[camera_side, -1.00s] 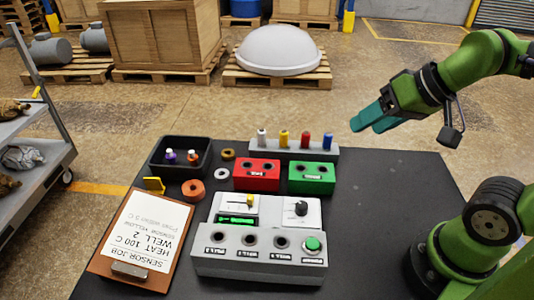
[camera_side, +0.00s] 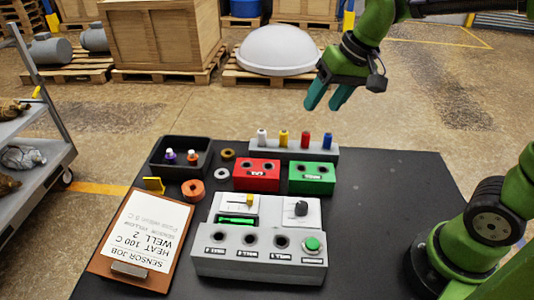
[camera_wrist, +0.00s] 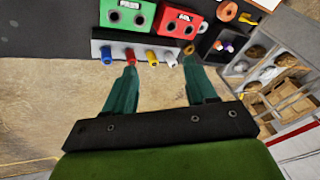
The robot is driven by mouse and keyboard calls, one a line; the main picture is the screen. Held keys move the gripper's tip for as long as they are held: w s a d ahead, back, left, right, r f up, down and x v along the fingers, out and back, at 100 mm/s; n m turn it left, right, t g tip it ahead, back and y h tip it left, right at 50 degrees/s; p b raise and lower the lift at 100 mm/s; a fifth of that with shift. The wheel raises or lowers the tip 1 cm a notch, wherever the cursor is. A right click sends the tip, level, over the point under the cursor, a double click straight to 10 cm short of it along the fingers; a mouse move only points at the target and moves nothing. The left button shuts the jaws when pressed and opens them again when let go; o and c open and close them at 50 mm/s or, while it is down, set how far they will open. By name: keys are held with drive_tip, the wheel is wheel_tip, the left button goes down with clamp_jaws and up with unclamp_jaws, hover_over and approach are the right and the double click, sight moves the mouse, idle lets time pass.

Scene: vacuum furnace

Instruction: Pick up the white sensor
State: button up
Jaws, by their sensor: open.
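The white sensor (camera_side: 262,137) stands upright at the left end of the grey rack (camera_side: 320,153) at the back of the table. Beside it in the rack stand a yellow sensor (camera_side: 284,138), a red one (camera_side: 305,140) and a blue one (camera_side: 327,141). In the wrist view the white sensor (camera_wrist: 170,59) is between the fingers, nearer the right one, and beyond them. My gripper (camera_side: 326,105) is open and empty, above and behind the rack, to the right of the white sensor and apart from it.
A red block (camera_side: 257,176) and a green block (camera_side: 312,178) with holes stand in front of the rack. A black bin (camera_side: 181,157) holds small bottles at the left. A grey well block (camera_side: 258,254) and a clipboard (camera_side: 145,235) lie nearer. The table's right side is clear.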

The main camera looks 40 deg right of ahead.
sight(262, 130)
drive_tip(key=shift+w+a+f+m+g+h, duration=0.75)
drive_tip(key=shift+w+g, duration=1.25)
drive_tip(key=shift+w, duration=7.2)
drive_tip(key=shift+n, duration=0.25)
drive_tip(key=f, duration=1.1)
drive_tip(key=shift+a+f, duration=0.15)
drive_tip(key=shift+a, duration=0.15)
drive_tip(key=shift+d+f, duration=0.15)
drive_tip(key=shift+f, duration=1.2)
drive_tip(key=shift+d+f, duration=0.1)
drive_tip(key=shift+f, duration=1.25)
drive_tip(key=shift+c, duration=0.3)
clamp_jaws()
